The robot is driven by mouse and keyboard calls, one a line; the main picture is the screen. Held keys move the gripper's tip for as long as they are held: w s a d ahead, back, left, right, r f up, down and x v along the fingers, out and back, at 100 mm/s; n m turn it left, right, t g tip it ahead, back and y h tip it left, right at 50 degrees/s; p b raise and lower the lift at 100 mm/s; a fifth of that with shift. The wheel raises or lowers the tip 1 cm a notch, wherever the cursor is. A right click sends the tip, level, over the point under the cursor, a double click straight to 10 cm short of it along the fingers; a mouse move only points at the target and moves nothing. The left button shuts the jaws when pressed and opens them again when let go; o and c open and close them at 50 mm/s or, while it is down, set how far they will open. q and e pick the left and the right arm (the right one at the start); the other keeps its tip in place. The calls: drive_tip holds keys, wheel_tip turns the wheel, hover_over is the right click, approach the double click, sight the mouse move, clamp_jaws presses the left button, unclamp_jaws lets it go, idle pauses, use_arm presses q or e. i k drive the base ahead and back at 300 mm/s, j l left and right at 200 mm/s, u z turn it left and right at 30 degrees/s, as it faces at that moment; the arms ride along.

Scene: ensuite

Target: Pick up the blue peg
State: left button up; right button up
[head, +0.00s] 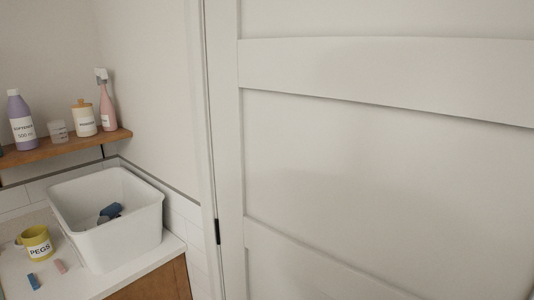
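A small blue peg (34,281) lies on the white counter at the lower left, in front of a yellow cup (36,243) labelled PEGS. A pink peg (60,267) lies on the counter just to its right, apart from it. Neither of my grippers shows in the head view.
A white tub (149,235) stands on the counter (92,286) beside the cup, with dark blue and grey items (111,211) inside. A wooden shelf (66,146) above holds a purple bottle (21,124) and other containers. A large white door (380,160) fills the right.

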sight(33, 282)
drive_tip(key=u, duration=1.15)
drive_tip(key=i+j, duration=0.5)
drive_tip(key=i, duration=0.15)
drive_tip(key=i+j, duration=0.5)
drive_tip(key=i, duration=0.1)
